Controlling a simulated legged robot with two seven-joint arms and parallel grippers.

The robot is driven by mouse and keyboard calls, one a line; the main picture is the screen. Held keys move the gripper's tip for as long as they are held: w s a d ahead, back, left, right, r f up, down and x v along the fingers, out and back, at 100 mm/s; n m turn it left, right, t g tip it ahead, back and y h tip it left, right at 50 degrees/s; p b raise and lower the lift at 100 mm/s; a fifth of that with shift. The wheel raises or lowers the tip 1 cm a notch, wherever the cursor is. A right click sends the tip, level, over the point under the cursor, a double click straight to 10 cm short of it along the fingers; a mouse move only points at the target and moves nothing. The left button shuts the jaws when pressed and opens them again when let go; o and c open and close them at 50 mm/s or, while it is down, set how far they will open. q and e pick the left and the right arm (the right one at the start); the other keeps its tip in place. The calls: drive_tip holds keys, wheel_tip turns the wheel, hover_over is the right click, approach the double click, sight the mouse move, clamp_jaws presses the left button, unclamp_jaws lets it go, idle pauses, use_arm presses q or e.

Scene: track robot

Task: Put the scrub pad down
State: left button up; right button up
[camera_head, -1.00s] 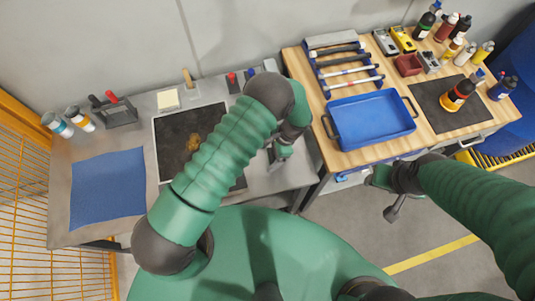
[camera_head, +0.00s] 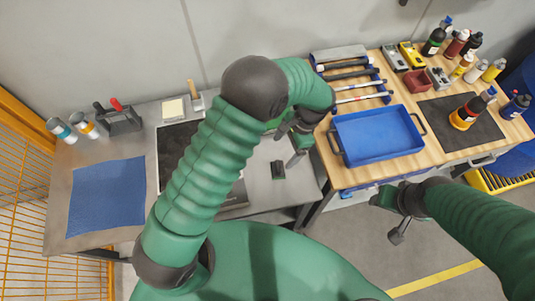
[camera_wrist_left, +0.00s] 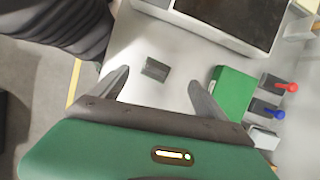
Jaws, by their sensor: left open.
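The scrub pad, a small dark block (camera_head: 278,170), lies on the grey table top right of the dark board, apart from my left gripper. It also shows in the left wrist view (camera_wrist_left: 154,70), between and beyond the fingers. My left gripper (camera_head: 288,150) is open and empty, raised above the table near the pad; its spread fingers (camera_wrist_left: 158,84) show in the left wrist view. My right gripper (camera_head: 388,216) hangs in front of the wooden bench, away from the pad; its jaw opening is unclear.
My left arm covers part of the dark board (camera_head: 170,146). A blue cloth (camera_head: 106,196) lies at the left of the grey table (camera_head: 60,170). The wooden bench (camera_head: 350,178) holds a blue tray (camera_head: 378,134). A green box (camera_wrist_left: 232,92) stands right of the pad in the left wrist view.

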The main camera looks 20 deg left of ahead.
use_arm(q)
drive_tip(key=s+a+r+n+t+h, duration=0.3)
drive_tip(key=s+a+r+n+t, duration=0.1)
drive_tip(key=s+a+r+n, duration=0.5)
drive_tip(key=shift+s+a+r+n+t, duration=0.4)
drive_tip(key=shift+s+r, duration=0.4)
drive_tip(key=shift+s, duration=0.35)
drive_tip(key=shift+w, duration=0.1)
drive_tip(key=shift+d, duration=0.2)
